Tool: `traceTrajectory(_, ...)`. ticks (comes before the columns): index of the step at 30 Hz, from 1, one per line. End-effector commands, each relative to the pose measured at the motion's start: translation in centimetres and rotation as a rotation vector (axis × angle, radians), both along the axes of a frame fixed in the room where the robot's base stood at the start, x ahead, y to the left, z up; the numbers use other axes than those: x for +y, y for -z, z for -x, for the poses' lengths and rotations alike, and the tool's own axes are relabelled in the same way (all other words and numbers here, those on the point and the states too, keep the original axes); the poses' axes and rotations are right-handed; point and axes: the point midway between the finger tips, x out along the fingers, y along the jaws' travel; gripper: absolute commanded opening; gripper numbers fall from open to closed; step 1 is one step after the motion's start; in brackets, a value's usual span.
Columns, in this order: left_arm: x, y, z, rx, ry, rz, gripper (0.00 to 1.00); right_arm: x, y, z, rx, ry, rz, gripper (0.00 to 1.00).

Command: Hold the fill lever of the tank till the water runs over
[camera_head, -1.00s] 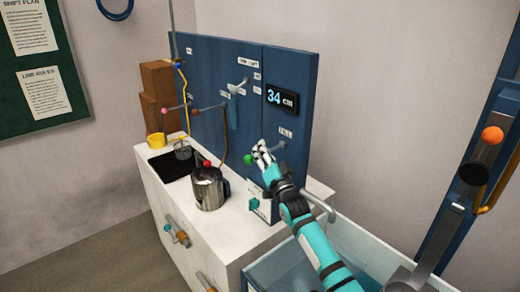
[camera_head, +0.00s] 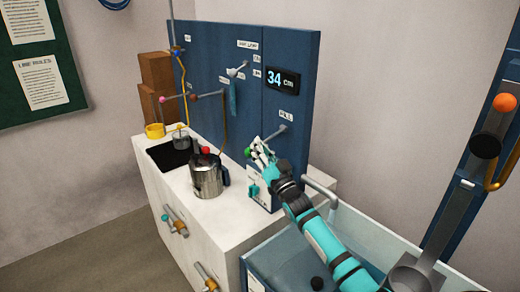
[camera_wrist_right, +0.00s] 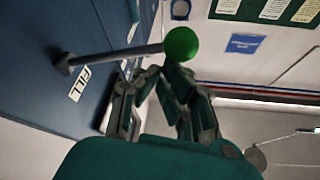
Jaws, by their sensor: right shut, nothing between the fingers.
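The fill lever is a grey rod (camera_wrist_right: 120,54) with a green ball knob (camera_wrist_right: 181,44), standing out from the blue panel beside a FILL label (camera_wrist_right: 80,83). The green knob also shows in the head view (camera_head: 248,152). My right gripper (camera_head: 261,150) is shut and empty close beside the knob. In the wrist view its fingertips (camera_wrist_right: 160,73) lie just under the lever near the knob; whether they touch it I cannot tell. The display (camera_head: 283,79) reads 34 cm. A light blue open basin (camera_head: 380,237), perhaps the tank, is at lower right; no overflow shows. My left gripper is out of view.
More levers stick out of the panel (camera_head: 205,60). A blue post (camera_head: 470,190) with an orange ball rises at right.

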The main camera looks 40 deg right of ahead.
Motion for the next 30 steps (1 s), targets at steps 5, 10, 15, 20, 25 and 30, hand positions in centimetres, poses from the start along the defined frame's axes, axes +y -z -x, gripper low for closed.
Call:
traceTrajectory(5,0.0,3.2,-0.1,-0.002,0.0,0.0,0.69,-0.4,2.4,0.0,-0.006,0.001,0.13,0.0)
traceTrajectory(10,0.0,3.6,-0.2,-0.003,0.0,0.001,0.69,-0.4,2.5,-0.1,-0.01,0.001,0.177,0.0)
traceTrajectory(15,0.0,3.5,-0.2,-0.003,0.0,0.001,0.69,-0.4,2.5,-0.1,-0.008,0.001,0.178,0.0)
traceTrajectory(20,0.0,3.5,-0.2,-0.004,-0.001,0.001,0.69,-0.4,2.5,-0.1,-0.008,0.0,0.178,0.0)
traceTrajectory(25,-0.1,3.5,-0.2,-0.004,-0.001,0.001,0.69,-0.4,2.5,-0.1,-0.008,0.001,0.176,0.0)
traceTrajectory(30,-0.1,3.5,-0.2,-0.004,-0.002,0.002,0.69,-0.4,2.6,-0.1,-0.007,0.001,0.176,0.0)
